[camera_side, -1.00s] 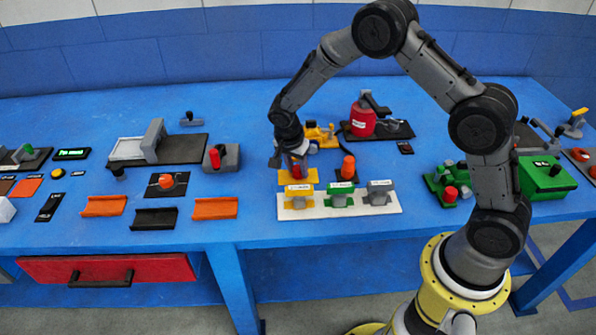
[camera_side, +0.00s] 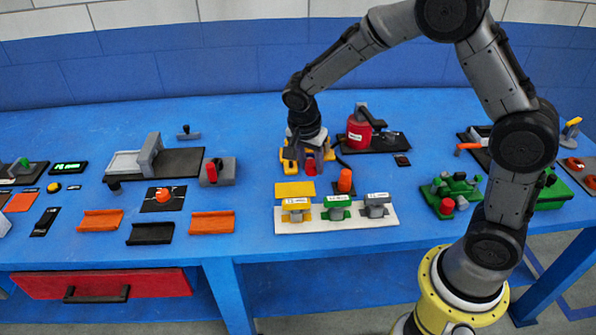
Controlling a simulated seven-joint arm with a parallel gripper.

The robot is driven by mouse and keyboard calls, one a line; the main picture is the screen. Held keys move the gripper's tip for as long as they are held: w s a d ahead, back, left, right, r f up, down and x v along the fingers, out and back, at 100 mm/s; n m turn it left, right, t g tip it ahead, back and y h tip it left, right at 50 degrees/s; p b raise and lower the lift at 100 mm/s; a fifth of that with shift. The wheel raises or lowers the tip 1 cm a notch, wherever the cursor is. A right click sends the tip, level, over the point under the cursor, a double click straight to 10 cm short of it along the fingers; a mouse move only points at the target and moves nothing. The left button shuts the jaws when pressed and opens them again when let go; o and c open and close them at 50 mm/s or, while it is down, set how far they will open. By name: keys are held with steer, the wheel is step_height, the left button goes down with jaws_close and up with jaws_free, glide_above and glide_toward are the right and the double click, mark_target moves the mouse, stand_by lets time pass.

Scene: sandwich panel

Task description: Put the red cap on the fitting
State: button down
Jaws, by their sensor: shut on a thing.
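My gripper (camera_side: 309,166) points down over the back middle of the table, behind the flat yellow pad (camera_side: 294,189). It is shut on a small red piece, which looks like the red cap (camera_side: 310,168), showing between the fingers. A yellow fixture (camera_side: 287,166) is right at the gripper and partly hidden by it. I cannot tell whether the red cap touches that fixture, nor for certain which thing is the fitting. An orange-red cylinder (camera_side: 345,181) stands upright just right of the gripper.
A white strip (camera_side: 337,223) with yellow, green and grey holders lies in front. A red canister (camera_side: 359,133) stands behind right. A green block with a red knob (camera_side: 447,206) is to the right. Orange and black trays (camera_side: 212,222) lie left. Bare table lies left of the yellow pad.

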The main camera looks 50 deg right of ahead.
steer(key=s+r, duration=0.1)
steer(key=s, duration=0.1)
steer(key=s+r, duration=0.1)
steer(key=s, duration=0.2)
steer(key=s+r, duration=0.1)
steer(key=s, duration=0.1)
steer(key=shift+s+a, duration=0.3)
steer(key=shift+s, duration=0.1)
steer(key=shift+n, duration=0.5)
steer(key=w+r, duration=0.1)
steer(key=w, duration=0.1)
steer(key=w+r, duration=0.1)
steer(key=w, duration=0.3)
steer(key=shift+w+d+r, duration=0.1)
steer(key=shift+w+r, duration=0.25)
steer(key=shift+r, duration=0.05)
steer(key=shift+m, duration=0.5)
steer(key=w+d+f, duration=0.2)
steer(key=w, duration=0.2)
steer(key=w+d+f, duration=0.2)
steer(key=w, duration=0.3)
steer(key=w+d+f, duration=0.2)
steer(key=w, duration=0.2)
steer(key=shift+w+d+f, duration=0.15)
steer(key=shift+d+f, duration=0.1)
steer(key=shift+f, duration=0.05)
glide_above(290, 163)
steer(key=shift+f, duration=2.2)
steer(key=shift+f, duration=0.9)
